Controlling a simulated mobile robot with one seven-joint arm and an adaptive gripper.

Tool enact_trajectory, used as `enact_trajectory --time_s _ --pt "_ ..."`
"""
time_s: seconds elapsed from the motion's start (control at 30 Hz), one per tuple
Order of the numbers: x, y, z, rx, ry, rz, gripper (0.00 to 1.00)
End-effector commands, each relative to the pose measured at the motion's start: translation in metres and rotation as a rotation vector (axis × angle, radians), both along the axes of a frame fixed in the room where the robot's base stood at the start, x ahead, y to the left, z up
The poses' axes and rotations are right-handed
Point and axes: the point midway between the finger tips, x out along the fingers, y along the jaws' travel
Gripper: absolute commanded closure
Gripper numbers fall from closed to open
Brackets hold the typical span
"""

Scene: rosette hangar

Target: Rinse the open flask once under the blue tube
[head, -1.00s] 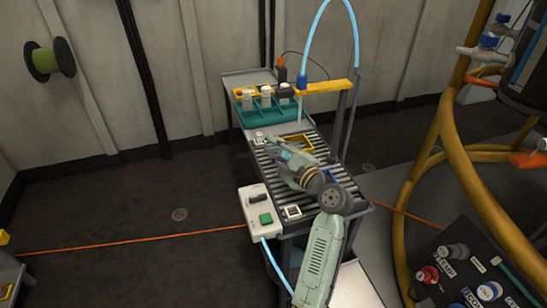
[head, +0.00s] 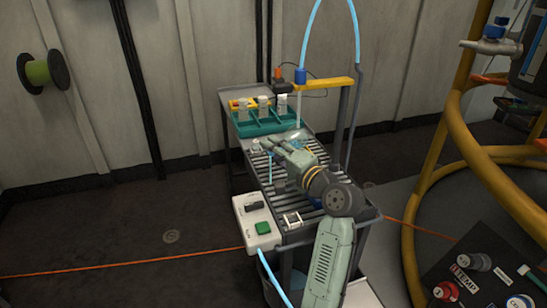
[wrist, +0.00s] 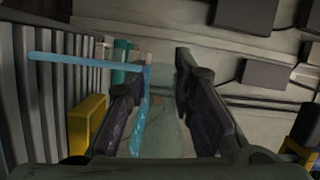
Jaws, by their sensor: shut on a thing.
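My gripper (head: 268,143) is over the roller top of the cart. In the wrist view my gripper (wrist: 165,105) is shut on the clear flask (wrist: 168,130), which shows as a see-through body between the fingers. Blue liquid lies along the flask's left side. A blue stream (wrist: 85,62) leaves it toward the rollers; in the head view it is a thin line (head: 270,168) dropping below the fingers. The flask seems tipped. The blue tube (head: 313,35) arches to a blue nozzle (head: 300,76) on a yellow bar, behind my gripper. A pale streak (head: 298,110) hangs beneath the nozzle.
A teal rack (head: 262,128) with several bottles stands at the cart's far end. A white box (head: 250,222) with a green button is at the near left edge. A grey post (head: 350,130) rises on the right. Yellow pipework (head: 440,120) stands farther right.

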Motion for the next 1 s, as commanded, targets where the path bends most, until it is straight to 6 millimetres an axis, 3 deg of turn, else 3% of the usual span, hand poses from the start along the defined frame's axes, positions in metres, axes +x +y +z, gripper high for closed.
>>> enact_trajectory --time_s 0.53,1.0 --pt "-0.0001 0.0001 0.0001 -0.022 -0.016 0.000 1.00" --pt "-0.0002 0.0002 -0.0015 -0.142 -0.103 0.000 1.00"
